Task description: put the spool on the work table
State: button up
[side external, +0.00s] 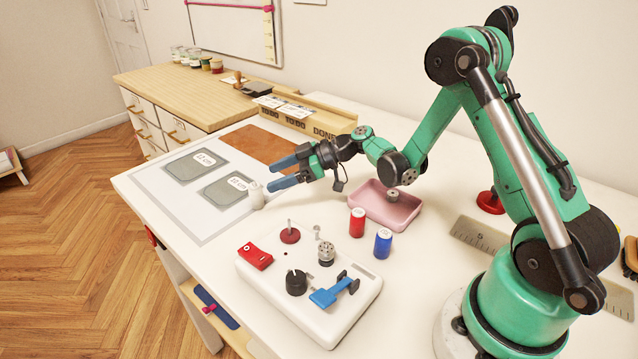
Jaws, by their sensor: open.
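A red spool-like cylinder (357,222) and a blue one (383,243) stand upright on the white work table (440,285), in front of the pink tray. I see nothing between the fingers.
A pink tray (410,211) holds a small metallic piece. A white board (335,323) with knobs and a blue clamp-like part stands at the front. Signed wooden boxes (290,118) stand behind. A metal ruler (470,235) lies right. A wooden-topped cabinet (170,95) stands at the back left.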

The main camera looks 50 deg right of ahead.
aim_at(252, 186)
jog(key=shift+x, duration=2.85)
jog(key=shift+d, duration=0.1)
grip_shut()
